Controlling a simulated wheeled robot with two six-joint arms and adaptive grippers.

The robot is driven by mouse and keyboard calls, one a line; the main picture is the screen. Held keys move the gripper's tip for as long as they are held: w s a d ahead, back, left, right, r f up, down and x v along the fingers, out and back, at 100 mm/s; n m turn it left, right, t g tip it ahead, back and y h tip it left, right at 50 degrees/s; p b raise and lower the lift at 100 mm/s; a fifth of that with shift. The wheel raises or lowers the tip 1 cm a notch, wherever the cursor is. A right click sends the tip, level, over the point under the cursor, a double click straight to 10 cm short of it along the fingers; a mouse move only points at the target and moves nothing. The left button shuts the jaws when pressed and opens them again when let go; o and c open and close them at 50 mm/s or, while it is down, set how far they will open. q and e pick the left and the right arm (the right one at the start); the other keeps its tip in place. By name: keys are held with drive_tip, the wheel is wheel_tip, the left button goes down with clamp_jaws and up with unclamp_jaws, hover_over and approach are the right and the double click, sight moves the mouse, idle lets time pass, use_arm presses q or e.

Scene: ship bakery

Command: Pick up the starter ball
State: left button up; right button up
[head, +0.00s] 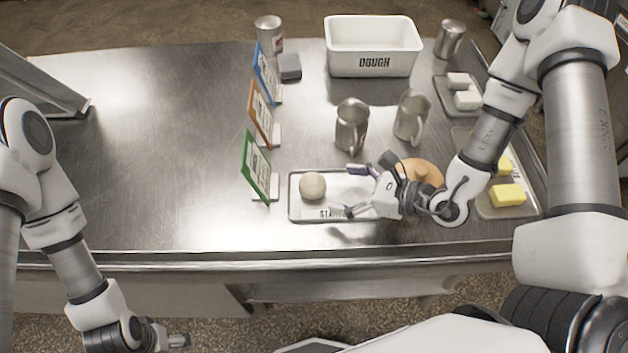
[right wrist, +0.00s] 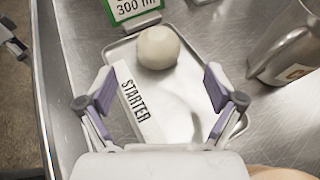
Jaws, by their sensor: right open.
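The starter ball (head: 312,186) is a pale, round dough ball on the left part of a small metal tray (head: 294,213) with a label reading STARTER. In the right wrist view the ball (right wrist: 158,47) lies ahead of the fingers, near the tray's far end. My right gripper (head: 352,190) is open and low over the tray, its fingers pointing left at the ball, apart from it. It also shows in the right wrist view (right wrist: 163,92) with nothing between its fingers. My left gripper (head: 178,341) is at the bottom left, off the table's front edge; its jaw state is unclear.
A green-framed card (head: 257,167) stands just left of the tray. Metal jugs (head: 351,125) stand behind it. A brown round item (head: 421,170) is by my right wrist, near a tray of yellow blocks (head: 507,195). A white DOUGH bin (head: 373,46) is at the back.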

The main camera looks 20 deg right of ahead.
sight(313, 191)
drive_tip(key=shift+w+a+f, duration=0.15)
drive_tip(key=shift+w+a, duration=0.15)
drive_tip(key=shift+a, duration=0.4)
drive_tip(key=shift+w+a+f+p, duration=0.1)
drive_tip(key=shift+w+a+p, duration=0.1)
drive_tip(key=shift+a+p, duration=0.1)
drive_tip(key=p+x, duration=0.2)
drive_tip(key=x, duration=0.3)
drive_tip(key=shift+w, duration=0.15)
drive_tip(key=shift+w+a, duration=0.1)
drive_tip(key=shift+f, duration=0.1)
drive_tip(key=c, duration=1.2)
drive_tip(key=shift+c, duration=0.5)
